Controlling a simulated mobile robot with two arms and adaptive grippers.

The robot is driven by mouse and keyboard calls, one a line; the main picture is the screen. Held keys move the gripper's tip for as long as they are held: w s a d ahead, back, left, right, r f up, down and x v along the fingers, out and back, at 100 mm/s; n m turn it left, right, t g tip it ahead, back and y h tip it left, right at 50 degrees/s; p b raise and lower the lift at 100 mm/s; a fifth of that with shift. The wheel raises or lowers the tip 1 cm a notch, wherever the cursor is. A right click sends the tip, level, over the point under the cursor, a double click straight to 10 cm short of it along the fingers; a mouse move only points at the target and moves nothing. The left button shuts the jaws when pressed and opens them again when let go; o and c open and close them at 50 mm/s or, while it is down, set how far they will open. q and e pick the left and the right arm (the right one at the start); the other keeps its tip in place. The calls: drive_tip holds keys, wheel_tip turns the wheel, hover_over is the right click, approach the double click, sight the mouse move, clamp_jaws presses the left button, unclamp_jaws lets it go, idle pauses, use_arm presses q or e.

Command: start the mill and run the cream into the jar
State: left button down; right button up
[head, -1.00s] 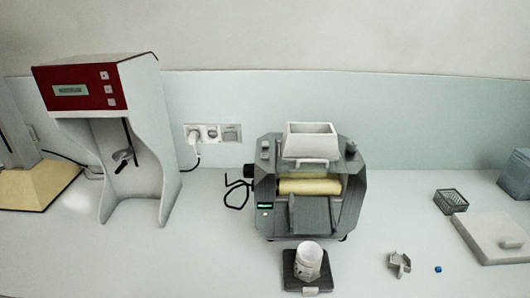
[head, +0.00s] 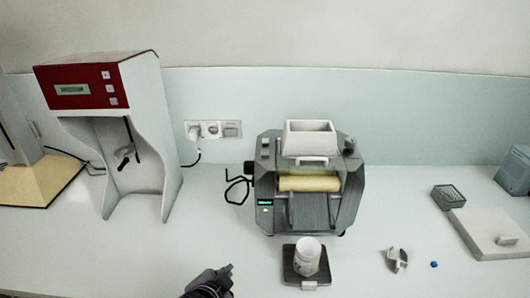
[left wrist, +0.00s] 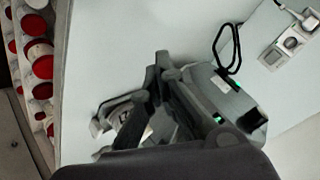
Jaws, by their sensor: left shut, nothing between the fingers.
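The grey mill (head: 352,200) stands on the counter in the head view, with a white hopper (head: 310,140) on top and cream-coloured material on its roller (head: 309,183). A small green display (head: 265,202) glows on its left front; the mill also shows in the left wrist view (left wrist: 232,100). The white jar (head: 307,257) stands upright on a dark square pad (head: 291,279) in front of the mill. My left gripper (head: 228,270) is shut and empty, low in the head view, left of the jar and apart from it. My right gripper is not seen.
A red and white machine (head: 145,130) stands at the left. A wall socket (head: 212,129) holds a plug.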

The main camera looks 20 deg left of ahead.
use_arm(q)
drive_tip(key=w+d+r+m+t+h, duration=0.1)
drive_tip(key=w+d+r+m+t, duration=0.3)
drive_tip(key=w+r+m, duration=0.55)
drive_tip(key=w+d+r+m+t+h, duration=0.15)
drive_tip(key=w+r+m+t, duration=0.35)
drive_tip(key=r, duration=0.7)
drive_tip(key=w+d+r+m+g+h, duration=0.2)
drive_tip(key=d+r+m+g+h, duration=0.55)
drive_tip(key=m, duration=0.95)
drive_tip(key=w+d+r+m+g+h, duration=0.15)
drive_tip(key=d+r+m+h, duration=0.65)
drive_tip(key=m, duration=1)
drive_tip(key=w+a+f+m+y, duration=0.1)
drive_tip(key=w+a+m+y, duration=0.1)
drive_tip(key=a+m+y, duration=0.2)
drive_tip(key=w+a+f+m+g+y, duration=0.1)
drive_tip(key=w+a+f+m+y, duration=0.1)
drive_tip(key=a, duration=0.7)
drive_tip(key=w+a+f+m+g+y, duration=0.1)
drive_tip(key=w+a+m+y, duration=0.3)
drive_tip(key=a+m+y, duration=0.1)
drive_tip(key=shift+a+f+m+y, duration=0.2)
drive_tip(key=shift+a+m+y, duration=0.2)
drive_tip(key=shift+a+m, duration=0.5)
